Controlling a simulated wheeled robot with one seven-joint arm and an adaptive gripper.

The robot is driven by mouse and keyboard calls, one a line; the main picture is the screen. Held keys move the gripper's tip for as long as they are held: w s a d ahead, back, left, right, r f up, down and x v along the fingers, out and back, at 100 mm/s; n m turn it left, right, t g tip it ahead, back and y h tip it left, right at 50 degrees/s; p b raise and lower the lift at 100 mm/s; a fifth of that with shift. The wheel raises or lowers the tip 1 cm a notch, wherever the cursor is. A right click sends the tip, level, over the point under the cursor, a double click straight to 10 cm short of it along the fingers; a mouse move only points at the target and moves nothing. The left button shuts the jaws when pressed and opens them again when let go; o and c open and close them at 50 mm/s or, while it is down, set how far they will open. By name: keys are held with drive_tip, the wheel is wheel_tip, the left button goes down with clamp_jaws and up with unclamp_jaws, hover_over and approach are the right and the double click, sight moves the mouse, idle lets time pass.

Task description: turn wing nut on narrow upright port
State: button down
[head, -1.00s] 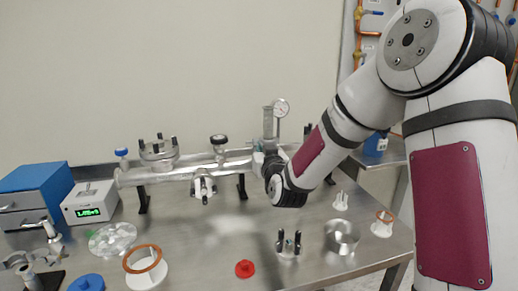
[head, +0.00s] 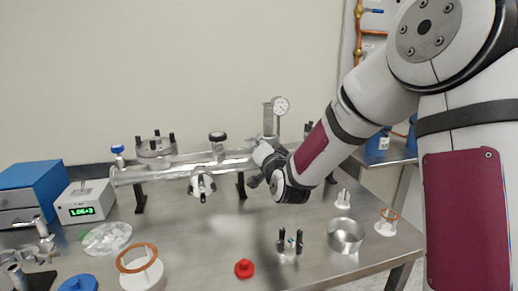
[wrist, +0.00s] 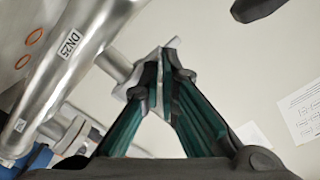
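The narrow upright port (head: 268,118) rises from the right end of the steel manifold, partly behind my gripper, with a round dial gauge (head: 281,105) beside it. My gripper (head: 255,165) is at the manifold's right end, in front of the port's base. In the wrist view my gripper (wrist: 160,62) has its two green-padded fingers drawn together in a narrow V. Their tips are at a grey metal clamp piece (wrist: 130,88), and a thin grey part sits between them. The wing nut itself is mostly hidden by the fingers.
The steel manifold (head: 180,173) stands on legs along the bench (head: 215,240). It carries a wide flange (head: 155,147) and a black knob (head: 217,137). A red cap (head: 244,268), a metal ring (head: 345,235) and a pronged stand (head: 289,246) are in front. A readout box (head: 85,205) is left.

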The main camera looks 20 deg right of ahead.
drive_tip(key=shift+d+m+b, duration=0.1)
drive_tip(key=shift+m+b, duration=0.4)
drive_tip(key=shift+m, duration=3)
drive_tip(key=c, duration=2)
unclamp_jaws()
drive_tip(key=shift+f, duration=0.1)
drive_tip(key=s, duration=1.2)
